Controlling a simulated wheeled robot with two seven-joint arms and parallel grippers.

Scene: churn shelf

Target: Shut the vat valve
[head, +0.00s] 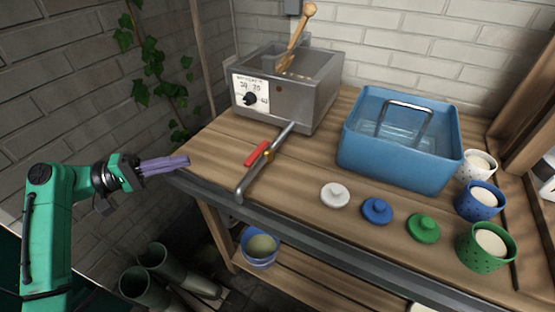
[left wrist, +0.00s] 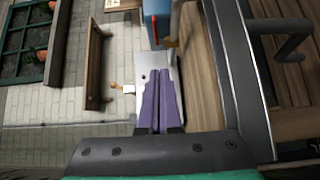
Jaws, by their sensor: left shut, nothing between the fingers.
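The vat (head: 305,100) is a grey metal box with a dial panel, at the back left of the wooden bench. A metal outlet pipe (head: 254,177) runs from its base toward the bench's front edge and bends down there. A red valve handle (head: 257,153) lies beside the pipe, roughly in line with it, near a brass fitting (head: 269,152). A bit of red, apparently the handle, shows in the left wrist view (left wrist: 170,43). My left gripper (head: 187,161) has purple fingers closed together, empty, at the bench's left edge, left of and apart from the handle. My right gripper is out of view.
A blue tub (head: 395,165) stands right of the vat. White (head: 335,195), blue (head: 377,210) and green (head: 423,228) lids lie in front of it. Several cups stand at the right. A bowl (head: 259,247) sits on the lower shelf. Bare bench surrounds the handle's left side.

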